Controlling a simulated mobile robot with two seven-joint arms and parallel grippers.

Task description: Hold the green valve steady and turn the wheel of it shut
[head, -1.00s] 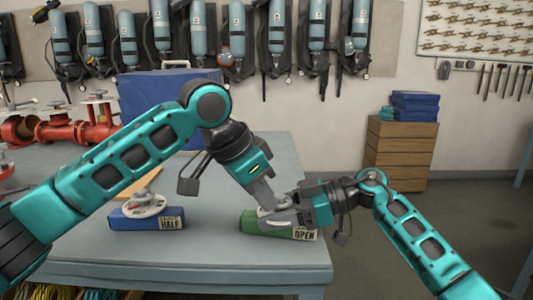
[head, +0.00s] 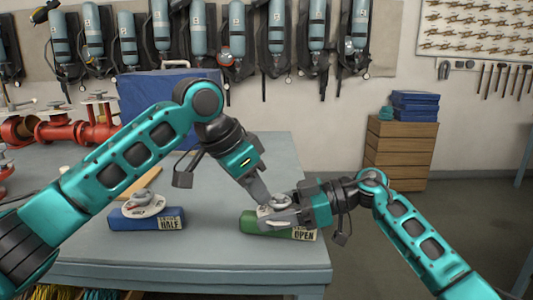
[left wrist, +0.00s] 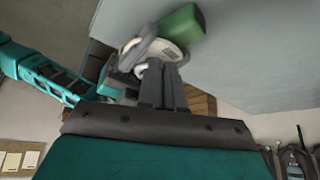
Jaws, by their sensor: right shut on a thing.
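The green valve (head: 252,221) has a green block body with a label reading OPEN, a pale round plate and a grey wheel (head: 279,200) on top. It stands on the table near its front right. My right gripper (head: 272,217) comes in from the right and is shut on the valve, below the wheel. My left gripper (head: 267,201) points down at the wheel's left side. In the left wrist view its fingers (left wrist: 164,85) lie close together with nothing seen between them, beside the wheel (left wrist: 138,47) and the green body (left wrist: 182,27). Whether they touch the wheel is unclear.
A blue valve (head: 147,220) labelled HALF stands to the left on the table (head: 215,262). Red pipework (head: 75,130) and a blue case (head: 150,95) stand farther back. The table between the two valves is clear.

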